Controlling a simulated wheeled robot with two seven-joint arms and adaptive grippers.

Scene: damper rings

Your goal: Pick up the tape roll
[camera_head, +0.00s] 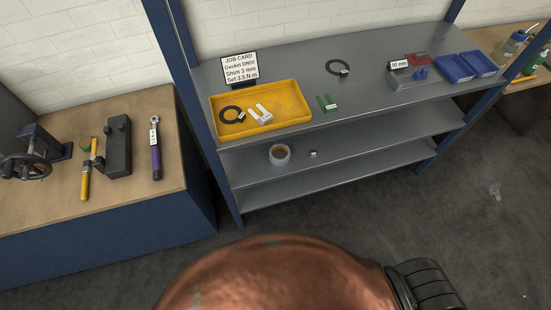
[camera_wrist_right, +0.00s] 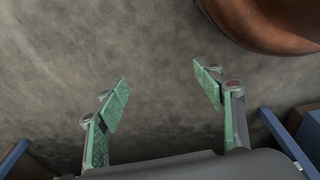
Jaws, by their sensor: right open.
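A short white round thing with a brown inside (camera_head: 279,155) stands on the middle shelf of the grey rack, left of its centre. It is the nearest match to a tape roll, but it is too small to tell for sure. My right gripper (camera_wrist_right: 165,88) is open in the right wrist view. Its green-padded fingers are wide apart, with only bare grey floor between them. It is away from the round thing, which does not show in that view. My left gripper is in neither view.
A yellow tray (camera_head: 292,88) with a black ring and pale pieces lies on the rack's top (camera_head: 360,105), by a job card (camera_head: 240,68). Another black ring (camera_head: 337,68) and blue bins (camera_head: 455,68) are further right. A wooden bench (camera_head: 125,190) with tools stands left.

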